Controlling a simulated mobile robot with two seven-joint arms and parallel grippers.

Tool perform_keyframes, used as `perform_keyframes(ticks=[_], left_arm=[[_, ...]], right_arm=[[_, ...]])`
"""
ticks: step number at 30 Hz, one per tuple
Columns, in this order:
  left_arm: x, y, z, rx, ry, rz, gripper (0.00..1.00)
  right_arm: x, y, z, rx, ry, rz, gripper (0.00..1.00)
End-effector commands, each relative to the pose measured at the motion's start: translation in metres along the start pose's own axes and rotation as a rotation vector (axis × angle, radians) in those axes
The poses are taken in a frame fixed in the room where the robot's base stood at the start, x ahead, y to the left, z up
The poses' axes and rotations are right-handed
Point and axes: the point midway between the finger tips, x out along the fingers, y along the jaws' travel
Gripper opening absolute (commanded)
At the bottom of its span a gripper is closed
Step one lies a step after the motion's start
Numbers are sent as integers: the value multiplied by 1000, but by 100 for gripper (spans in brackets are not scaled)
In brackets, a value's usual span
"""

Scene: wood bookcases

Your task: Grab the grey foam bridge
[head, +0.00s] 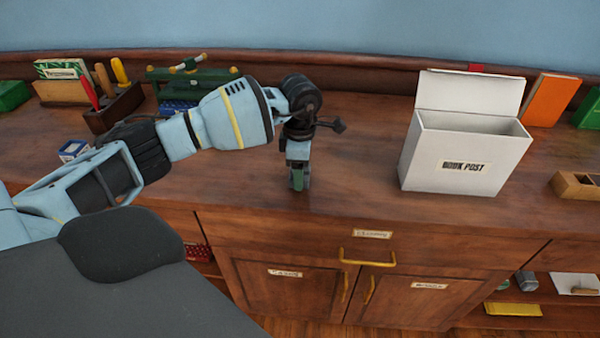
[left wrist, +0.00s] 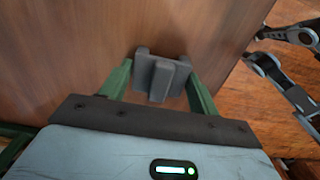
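The grey foam bridge (left wrist: 162,77) is a small notched block over the brown wood top in the left wrist view. It sits between the two green fingers of my left gripper (left wrist: 159,78). The fingertips lie close along its two sides; whether they press on it I cannot tell. In the head view my left gripper (head: 299,180) points down at the front edge of the bookcase top. A little grey shows at its fingertips there, and the gripper mostly hides the bridge. My right gripper is not seen in the head view.
A white box (head: 463,145) labelled "BOOK POST" stands open to the right. An orange book (head: 550,99) is at the back right. The top between gripper and white box is clear.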

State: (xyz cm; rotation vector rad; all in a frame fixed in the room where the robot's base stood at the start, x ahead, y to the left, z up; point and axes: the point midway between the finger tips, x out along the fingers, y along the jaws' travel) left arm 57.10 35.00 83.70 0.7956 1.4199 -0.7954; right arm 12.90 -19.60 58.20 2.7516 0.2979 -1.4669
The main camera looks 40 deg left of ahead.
Motion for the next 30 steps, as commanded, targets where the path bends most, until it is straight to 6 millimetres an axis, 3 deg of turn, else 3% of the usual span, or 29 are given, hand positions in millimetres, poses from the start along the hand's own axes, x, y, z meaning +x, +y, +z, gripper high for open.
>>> perform_keyframes(ticks=[1,6,17,25,30], left_arm=[[0,0,0,0,0,0,54],[0,0,0,0,0,0,35],[-5,0,0,0,0,1,34],[-38,1,0,-1,-2,3,34],[-38,-33,7,6,0,0,34]], right_arm=[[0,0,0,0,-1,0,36],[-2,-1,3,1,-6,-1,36],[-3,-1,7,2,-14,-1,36],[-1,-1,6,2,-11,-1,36],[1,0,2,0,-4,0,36]])
